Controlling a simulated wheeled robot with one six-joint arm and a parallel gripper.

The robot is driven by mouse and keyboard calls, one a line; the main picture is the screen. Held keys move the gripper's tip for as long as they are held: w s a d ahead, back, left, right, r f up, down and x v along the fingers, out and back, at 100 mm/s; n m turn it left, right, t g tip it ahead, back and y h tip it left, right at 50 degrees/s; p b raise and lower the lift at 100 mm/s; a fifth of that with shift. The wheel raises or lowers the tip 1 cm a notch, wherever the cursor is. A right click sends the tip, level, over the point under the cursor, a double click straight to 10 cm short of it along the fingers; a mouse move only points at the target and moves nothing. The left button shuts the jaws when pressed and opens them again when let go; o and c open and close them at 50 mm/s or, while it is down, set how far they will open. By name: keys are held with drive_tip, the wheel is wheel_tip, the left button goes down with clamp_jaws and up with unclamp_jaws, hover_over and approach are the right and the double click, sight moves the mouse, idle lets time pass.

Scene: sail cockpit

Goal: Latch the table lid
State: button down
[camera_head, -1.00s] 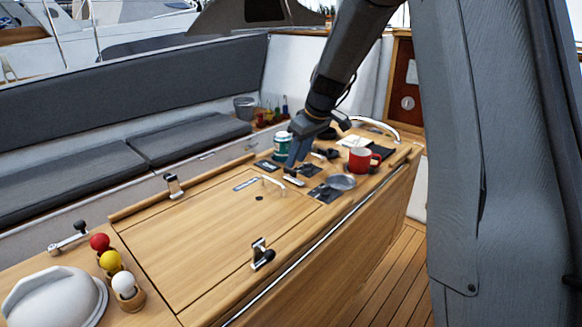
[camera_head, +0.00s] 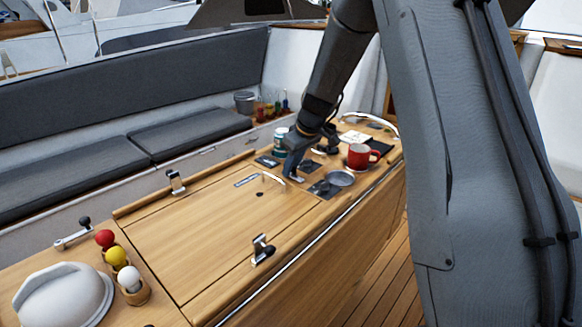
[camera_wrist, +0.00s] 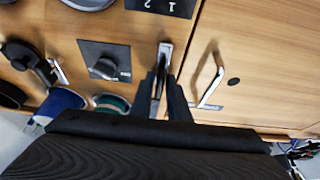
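The wooden table lid (camera_head: 215,225) lies flat and closed in the table top, with a chrome handle (camera_head: 273,178) and a dark round hole near its far end. My gripper (camera_head: 290,174) points down just beyond this end. In the wrist view, its two dark fingers (camera_wrist: 163,92) stand on either side of a chrome lever (camera_wrist: 165,52), seemingly the latch. Whether they press on it cannot be told. The lid handle also shows in the wrist view (camera_wrist: 207,76), right of the fingers. Chrome clips with dark parts sit at the lid's back edge (camera_head: 175,183) and front edge (camera_head: 263,250).
The lid surface is clear.

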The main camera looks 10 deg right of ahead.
drive_tip(key=shift+m+p, duration=0.3)
drive_tip(key=shift+m, duration=0.2)
drive_tip(key=m+h+p, duration=0.1)
drive_tip(key=m, duration=0.1)
drive_tip(key=m+p, duration=0.2)
drive_tip(key=shift+s+a+r+t+h, duration=0.1)
drive_tip(key=shift+a+t+h, duration=0.05)
drive_tip(key=shift+t+h, duration=0.25)
drive_tip(key=m+h, duration=0.1)
drive_tip(key=m, duration=0.1)
drive_tip(key=shift+m, duration=0.3)
drive_tip(key=shift+w+a+f+m+h+b, duration=0.1)
drive_tip(key=shift+f+m+h+b, duration=0.1)
drive_tip(key=shift+m+b, duration=0.4)
drive_tip(key=shift+w+f+m+h+b, duration=0.1)
drive_tip(key=shift+m+h+b, duration=0.1)
drive_tip(key=shift+m+b, duration=0.35)
drive_tip(key=m+h+b, duration=0.1)
drive_tip(key=m+b, duration=0.2)
drive_tip(key=b, duration=0.2)
drive_tip(key=shift+b, duration=0.35)
drive_tip(key=m+g+h+b, duration=0.1)
drive_tip(key=m+b, duration=0.2)
drive_tip(key=shift+a+b, duration=0.1)
drive_tip(key=shift+b, duration=0.3)
drive_tip(key=shift+r+m+g+h+b, duration=0.2)
drive_tip(key=shift+m+g+h+b, duration=0.15)
drive_tip(key=shift+m+b, duration=0.55)
drive_tip(key=shift+m, duration=0.25)
